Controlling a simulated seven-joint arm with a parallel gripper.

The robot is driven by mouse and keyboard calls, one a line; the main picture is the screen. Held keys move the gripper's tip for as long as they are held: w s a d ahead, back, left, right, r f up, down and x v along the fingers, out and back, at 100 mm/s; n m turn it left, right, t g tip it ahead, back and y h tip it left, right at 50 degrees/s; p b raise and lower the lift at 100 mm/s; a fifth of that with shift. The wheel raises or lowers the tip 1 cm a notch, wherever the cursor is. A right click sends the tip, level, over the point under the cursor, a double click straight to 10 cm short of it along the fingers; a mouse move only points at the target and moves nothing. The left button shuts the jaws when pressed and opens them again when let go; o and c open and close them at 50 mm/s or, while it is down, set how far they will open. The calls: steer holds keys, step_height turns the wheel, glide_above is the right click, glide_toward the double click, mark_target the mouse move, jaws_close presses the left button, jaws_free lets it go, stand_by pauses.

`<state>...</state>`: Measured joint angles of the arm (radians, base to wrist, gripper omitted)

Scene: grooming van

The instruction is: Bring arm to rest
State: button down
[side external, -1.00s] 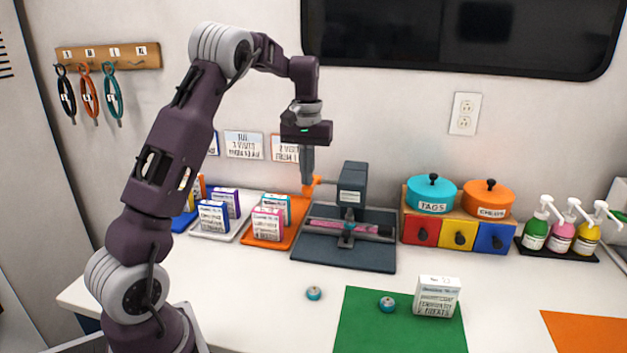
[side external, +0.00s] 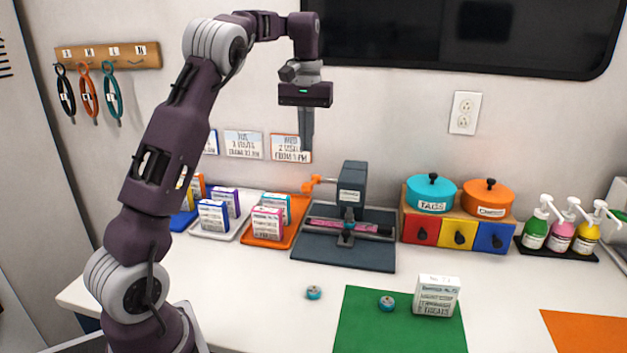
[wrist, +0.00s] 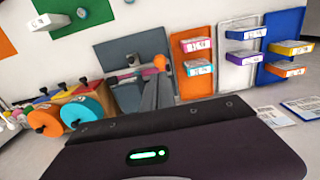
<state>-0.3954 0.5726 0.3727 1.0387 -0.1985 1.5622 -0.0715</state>
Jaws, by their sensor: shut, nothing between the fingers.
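My gripper (side external: 307,145) is shut and empty, pointing down. In the side external view it hangs in the air above and left of the grey press (side external: 351,185), well clear of the counter. In the wrist view my shut fingers (wrist: 157,92) show in front of the press (wrist: 128,50). The press has an orange handle (side external: 311,184) and a pink strip (side external: 335,225) lying across its base. My fingers are apart from the handle.
Trays with small boxes stand left of the press, including an orange tray (side external: 284,240). Teal (side external: 431,193) and orange (side external: 487,198) pots top a coloured drawer unit to the right. Pump bottles (side external: 560,235) stand farther right. A green mat (side external: 380,330) holds a white box (side external: 436,297). The front counter is mostly clear.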

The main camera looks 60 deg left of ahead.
steer(key=s+d+r+m+t, duration=0.25)
steer(key=s+d, duration=0.35)
steer(key=d, duration=0.3)
steer(key=s+d+r+m+t, duration=0.1)
steer(key=s+d+r+m, duration=0.15)
steer(key=s+d, duration=0.55)
steer(key=s+d+f+m+t, duration=0.1)
steer(key=s+d+f+m, duration=0.1)
steer(key=s+d+f, duration=0.1)
steer(key=s+d+f+m+t, duration=0.1)
steer(key=s+d+f, duration=0.3)
steer(key=s, duration=0.4)
steer(key=shift+s+d+m, duration=0.3)
steer(key=shift+d+m, duration=0.2)
steer(key=shift+d, duration=0.25)
steer(key=shift+r, duration=0.1)
